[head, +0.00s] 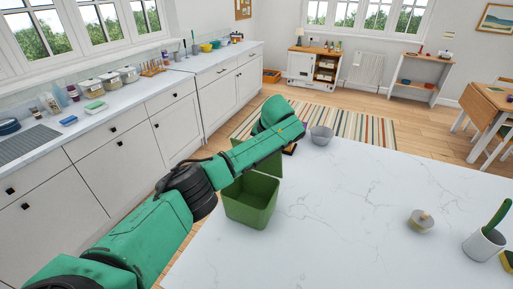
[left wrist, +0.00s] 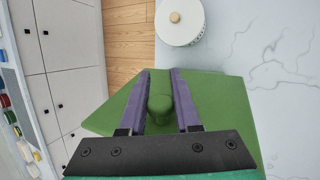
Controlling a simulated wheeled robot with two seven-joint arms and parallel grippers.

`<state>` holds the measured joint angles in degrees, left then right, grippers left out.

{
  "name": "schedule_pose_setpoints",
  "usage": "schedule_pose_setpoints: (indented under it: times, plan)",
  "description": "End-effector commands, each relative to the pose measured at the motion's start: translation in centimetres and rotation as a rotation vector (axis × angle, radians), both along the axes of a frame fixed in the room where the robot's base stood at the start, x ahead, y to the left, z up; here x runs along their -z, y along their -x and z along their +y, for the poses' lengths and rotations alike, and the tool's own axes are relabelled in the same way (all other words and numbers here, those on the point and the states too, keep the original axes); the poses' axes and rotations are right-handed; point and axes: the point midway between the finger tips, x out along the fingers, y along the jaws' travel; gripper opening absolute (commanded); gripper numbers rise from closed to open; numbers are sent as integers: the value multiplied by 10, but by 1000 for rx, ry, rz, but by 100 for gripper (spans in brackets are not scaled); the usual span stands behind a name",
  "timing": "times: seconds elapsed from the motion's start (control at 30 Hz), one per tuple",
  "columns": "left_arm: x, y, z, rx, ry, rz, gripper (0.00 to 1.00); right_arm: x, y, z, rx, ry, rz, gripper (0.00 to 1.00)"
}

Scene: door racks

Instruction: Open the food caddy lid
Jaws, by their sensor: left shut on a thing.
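The green food caddy (head: 250,209) stands on the white marble worktop near its left edge, its dark inside showing. Its green lid (head: 271,165) is raised and tilted at the caddy's far side, partly hidden by my left arm. In the left wrist view the lid (left wrist: 222,105) fills the middle, with a rounded green knob (left wrist: 160,103) between the purple fingers. My left gripper (left wrist: 162,76) is shut on this knob. In the head view its fingers are mostly hidden behind my arm. My right gripper is in neither view.
The worktop (head: 340,215) between is clear. Kitchen counters (head: 130,150) line the left.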

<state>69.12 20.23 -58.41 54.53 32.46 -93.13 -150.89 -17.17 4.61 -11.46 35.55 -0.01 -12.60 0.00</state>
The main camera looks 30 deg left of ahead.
Motion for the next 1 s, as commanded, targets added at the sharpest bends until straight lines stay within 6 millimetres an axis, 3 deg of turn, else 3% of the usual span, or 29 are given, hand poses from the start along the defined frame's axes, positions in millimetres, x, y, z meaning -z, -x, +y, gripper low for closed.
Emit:
schedule_pose_setpoints:
  times: [0.63, 0.67, 0.7, 0.73, 1.0]
  plan:
    - [2, 4, -1, 1, 2, 61, 0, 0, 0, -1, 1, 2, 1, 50]
    - [2, 4, 0, 1, 2, 61, 39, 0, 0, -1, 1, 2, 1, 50]
    - [2, 4, 0, 1, 2, 61, 54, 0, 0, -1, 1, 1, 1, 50]
    - [2, 4, -1, 1, 2, 61, 61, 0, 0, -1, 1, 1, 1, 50]
    - [1, 3, 0, 0, 2, 60, 61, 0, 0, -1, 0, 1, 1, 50]
